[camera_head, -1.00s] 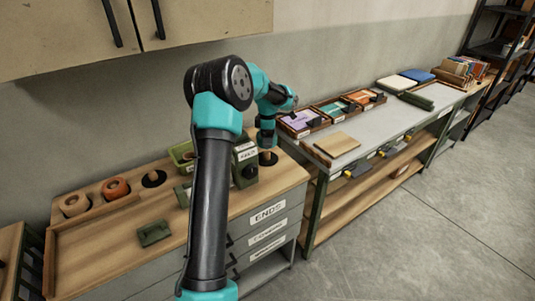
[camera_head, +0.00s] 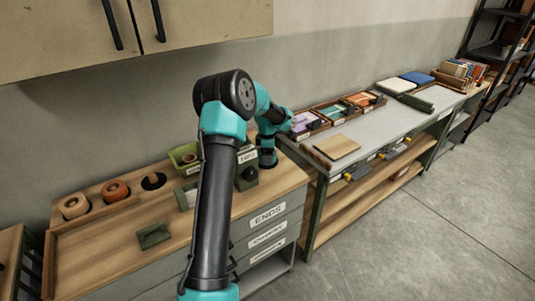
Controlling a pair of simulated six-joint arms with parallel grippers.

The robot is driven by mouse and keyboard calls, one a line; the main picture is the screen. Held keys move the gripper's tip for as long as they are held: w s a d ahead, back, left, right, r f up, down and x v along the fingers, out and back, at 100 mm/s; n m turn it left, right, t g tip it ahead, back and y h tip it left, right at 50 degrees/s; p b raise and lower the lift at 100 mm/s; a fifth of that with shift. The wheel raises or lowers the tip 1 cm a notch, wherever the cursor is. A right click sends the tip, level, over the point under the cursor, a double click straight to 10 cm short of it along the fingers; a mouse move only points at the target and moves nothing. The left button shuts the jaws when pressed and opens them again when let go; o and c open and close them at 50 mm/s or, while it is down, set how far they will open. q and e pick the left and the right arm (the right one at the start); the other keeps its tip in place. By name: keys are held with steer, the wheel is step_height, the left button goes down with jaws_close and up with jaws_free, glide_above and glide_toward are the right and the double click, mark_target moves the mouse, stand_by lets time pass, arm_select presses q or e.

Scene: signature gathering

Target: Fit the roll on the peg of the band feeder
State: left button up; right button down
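The band feeder (camera_head: 245,174) is a dark green box with a white label and a dark round knob, near the right end of the wooden-topped cabinet. In the earlier frame a short wooden peg on a dark disc shows just right of it. My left gripper (camera_head: 267,160) now points down over that spot and hides the peg. Its fingers are too small and dark to read, and I cannot tell whether a roll is in them. A tan roll (camera_head: 75,207) and an orange roll (camera_head: 115,191) sit in a wooden rack at the left. My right gripper is out of view.
A dark round spot (camera_head: 153,181) in the rack holds no roll. A green bin (camera_head: 183,154) stands behind the feeder, and a green block (camera_head: 153,236) lies on the cabinet's tray. The grey bench (camera_head: 385,130) at right carries trays and a wooden board (camera_head: 336,147).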

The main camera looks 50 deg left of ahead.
arm_select(q)
steer(key=shift+f, duration=0.35)
steer(key=o, duration=0.7)
steer(key=shift+r, duration=0.1)
step_height(320, 180, up, 13)
steer(key=shift+f, duration=0.2)
steer(key=shift+d+f, duration=0.1)
stand_by(0.6)
